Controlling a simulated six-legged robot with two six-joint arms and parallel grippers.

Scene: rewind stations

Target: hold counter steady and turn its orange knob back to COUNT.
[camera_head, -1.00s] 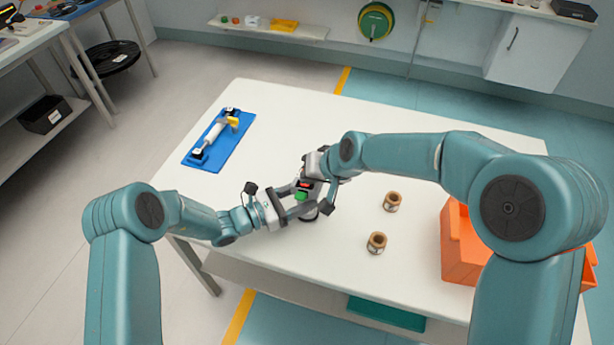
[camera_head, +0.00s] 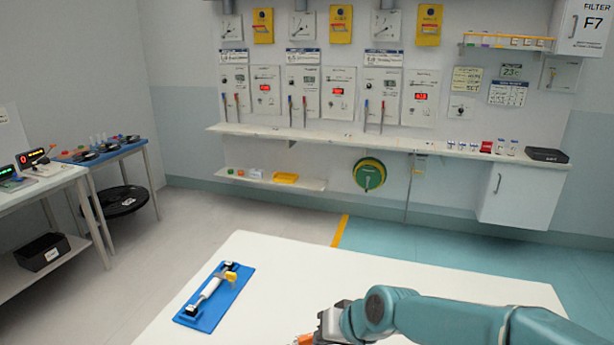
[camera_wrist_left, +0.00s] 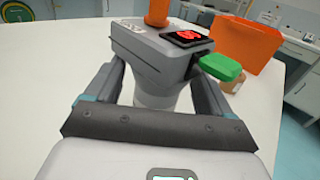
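The counter (camera_wrist_left: 150,48) fills the upper middle of the left wrist view. It is a grey body on a pale round base, with a red-lit display (camera_wrist_left: 187,37), a green button (camera_wrist_left: 221,67) and an upright orange knob (camera_wrist_left: 157,12) cut by the top edge. My left gripper (camera_wrist_left: 158,88) has one finger on each side of the counter and appears closed against it. In the head view my left gripper is out of frame. My right gripper (camera_head: 322,338) is at the bottom edge there, its fingertips cut off, with a bit of orange beside it.
An orange bin (camera_wrist_left: 245,44) stands on the white table (camera_head: 270,262), with a brown spool (camera_wrist_left: 234,84) before it. A blue board with a white roller (camera_head: 213,297) lies at the table's left. Instrument panels line the far wall above a shelf (camera_head: 330,134).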

